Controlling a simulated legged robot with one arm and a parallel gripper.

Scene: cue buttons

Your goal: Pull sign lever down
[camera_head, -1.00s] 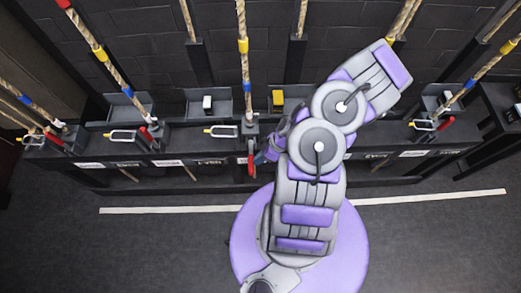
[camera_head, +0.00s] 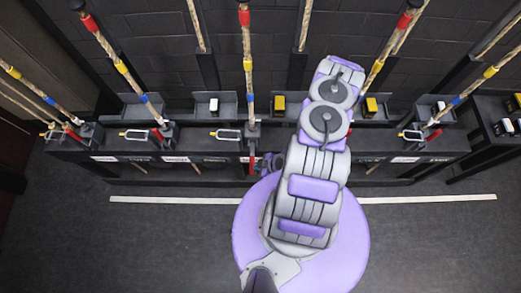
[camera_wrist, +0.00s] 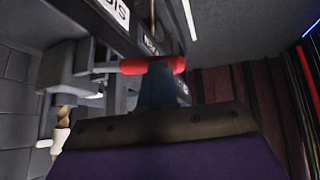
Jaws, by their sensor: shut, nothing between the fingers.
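A lever with a red handle (camera_head: 252,166) hangs down from the front edge of the rail, below the middle rope. In the wrist view the red handle (camera_wrist: 135,66) lies crosswise at the tip of my gripper (camera_wrist: 157,80), and seems to touch it or lie just beyond it. My gripper (camera_head: 268,166) is shut and empty, just right of the handle in the head view. Its fingertips are small and partly hidden there by my arm. A white label with partly cut-off letters shows in the wrist view (camera_wrist: 118,12).
Similar levers with red handles stand along the rail (camera_head: 205,160), such as one at the left (camera_head: 158,135) and one at the right (camera_head: 433,135). Ropes with coloured bands rise behind. The floor in front, with a white line (camera_head: 165,199), is clear.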

